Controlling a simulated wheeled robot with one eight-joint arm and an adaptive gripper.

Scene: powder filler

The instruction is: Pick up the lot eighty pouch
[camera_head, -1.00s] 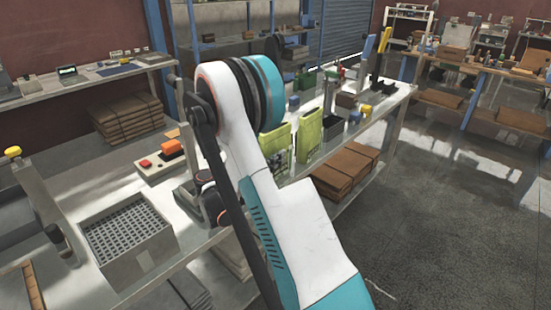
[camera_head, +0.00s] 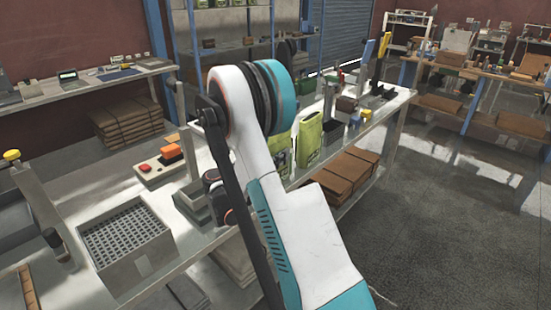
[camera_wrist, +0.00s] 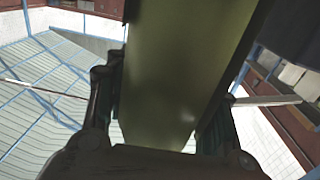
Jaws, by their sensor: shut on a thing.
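In the wrist view my gripper (camera_wrist: 165,115) is shut on a yellow-green pouch (camera_wrist: 188,60), with one finger on each side of it. The pouch fills the middle of that view, and no label on it can be read. Two light green pouches show there: one (camera_head: 309,138) stands upright on the bench, and the other (camera_head: 281,148) is partly covered by my arm. I cannot tell which of these, if either, is the held one. Their lot markings are too small to read.
A grey perforated bin (camera_head: 145,262) stands at the front left of the bench. A control box with red and orange parts (camera_head: 160,163) is behind it. A dark tray and small boxes (camera_head: 346,104) stand beyond the pouches. Brown cartons (camera_head: 345,172) lie on the lower shelf.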

